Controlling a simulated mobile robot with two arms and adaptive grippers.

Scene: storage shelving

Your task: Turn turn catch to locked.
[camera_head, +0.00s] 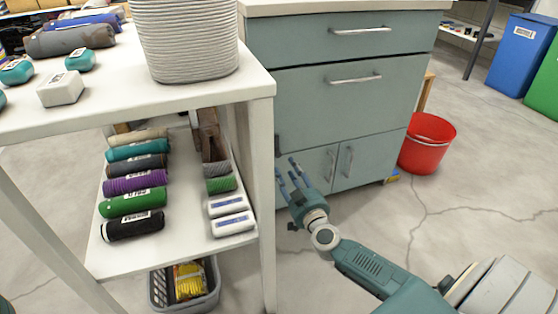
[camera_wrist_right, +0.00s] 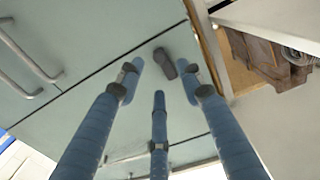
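The turn catch (camera_wrist_right: 165,63) is a small dark grey knob on the face of the grey-green cabinet, near its edge in the right wrist view. In the head view a dark piece that looks like the catch (camera_head: 277,145) shows at the cabinet's left edge, partly hidden by the shelf post. My right gripper (camera_head: 289,171) is in front of the lower cabinet doors. Its blue fingers are spread, and it also shows in the wrist view (camera_wrist_right: 165,78). The catch appears between and beyond the fingertips, with nothing gripped; contact is unclear. My left gripper is not in view.
A white shelf unit (camera_head: 262,190) with rolled cloths stands close to the left of the gripper. The cabinet (camera_head: 345,105) has drawers and doors with metal handles. A red bucket (camera_head: 426,145) stands to its right. The floor in front is mostly clear.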

